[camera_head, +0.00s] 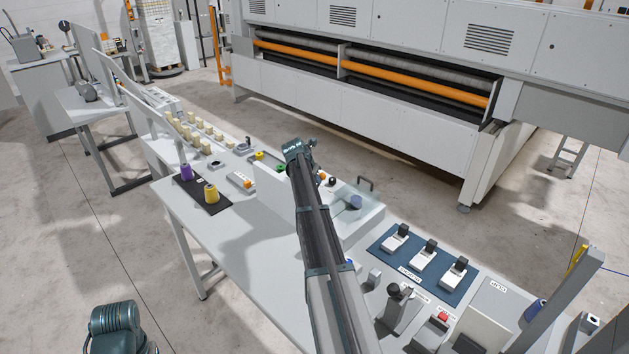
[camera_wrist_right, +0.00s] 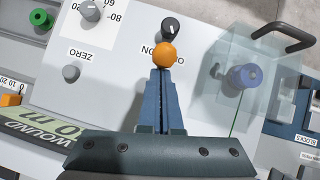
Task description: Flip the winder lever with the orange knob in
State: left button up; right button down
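The winder (camera_wrist_right: 115,80) is a pale box, and its lever has a round orange knob (camera_wrist_right: 164,54) and a dark pivot (camera_wrist_right: 171,27). In the head view the orange knob (camera_head: 322,176) is small beside my right arm. My right gripper (camera_wrist_right: 162,71) has its fingers together, with their tips right at the knob. The knob sits beyond the tips rather than visibly between them; I cannot tell if they touch. The fingers partly hide the upside-down label under the lever. My left gripper is not in view; only a left arm part shows.
A clear guard (camera_wrist_right: 215,80) with a dark handle (camera_wrist_right: 283,31) covers a blue spool (camera_wrist_right: 243,77) beside the lever. A grey dial (camera_wrist_right: 91,9) and a ZERO button (camera_wrist_right: 71,73) are on the other side. A blue mat (camera_head: 383,247) with several white devices lies to the right.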

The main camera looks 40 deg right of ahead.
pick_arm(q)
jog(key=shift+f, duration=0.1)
pick_arm(e)
jog(key=shift+d, duration=0.25)
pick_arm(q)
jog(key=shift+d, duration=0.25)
pick_arm(e)
jog(key=shift+s+a+f, duration=0.1)
jog(key=shift+a+f, duration=0.05)
jog(key=shift+a, duration=0.25)
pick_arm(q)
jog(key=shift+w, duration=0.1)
pick_arm(e)
jog(key=shift+a+r, duration=0.3)
jog(key=shift+a, duration=0.2)
pick_arm(q)
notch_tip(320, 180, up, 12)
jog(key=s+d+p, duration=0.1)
jog(key=p, duration=1)
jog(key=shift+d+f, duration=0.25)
pick_arm(e)
jog(key=d+v, duration=0.1)
jog(key=v, duration=1.1)
jog(key=shift+s+r, duration=0.2)
jog(key=shift+r, duration=0.3)
jog(key=shift+a, duration=0.1)
